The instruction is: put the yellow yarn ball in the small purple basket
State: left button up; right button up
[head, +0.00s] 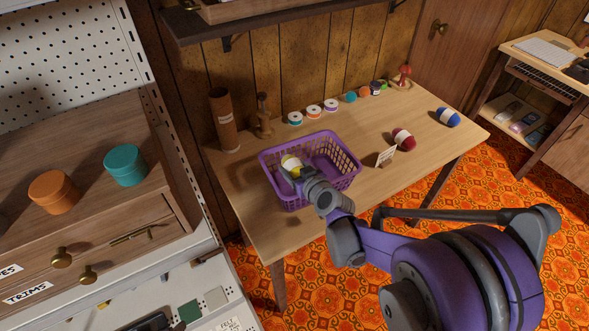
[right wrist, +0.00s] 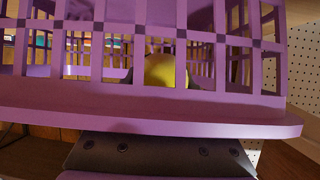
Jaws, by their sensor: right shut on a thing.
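The small purple basket (head: 330,146) stands on the wooden table, an open lattice basket. The yellow yarn ball (head: 291,162) is within the basket's outline at its left part, partly covered by my right gripper (head: 292,168). My right gripper reaches down over the basket's near side and is shut on the ball. In the right wrist view the yellow ball (right wrist: 160,71) shows through the lattice of the basket (right wrist: 230,112), between dark finger parts. Whether the ball touches the basket floor is hidden. My left gripper is out of view.
The table (head: 240,182) also bears a red yarn ball (head: 403,139), a blue yarn ball (head: 448,117), a small card (head: 385,156), several thread spools and a brown cylinder (head: 223,120). A cabinet with orange (head: 54,191) and teal (head: 125,165) tins stands at left.

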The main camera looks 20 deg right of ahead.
jog(key=shift+r, duration=0.1)
jog(key=shift+f+b, duration=0.4)
jog(key=shift+f, duration=0.25)
jog(key=o, duration=1.3)
jog(key=shift+o, duration=0.2)
jog(key=shift+r, duration=0.15)
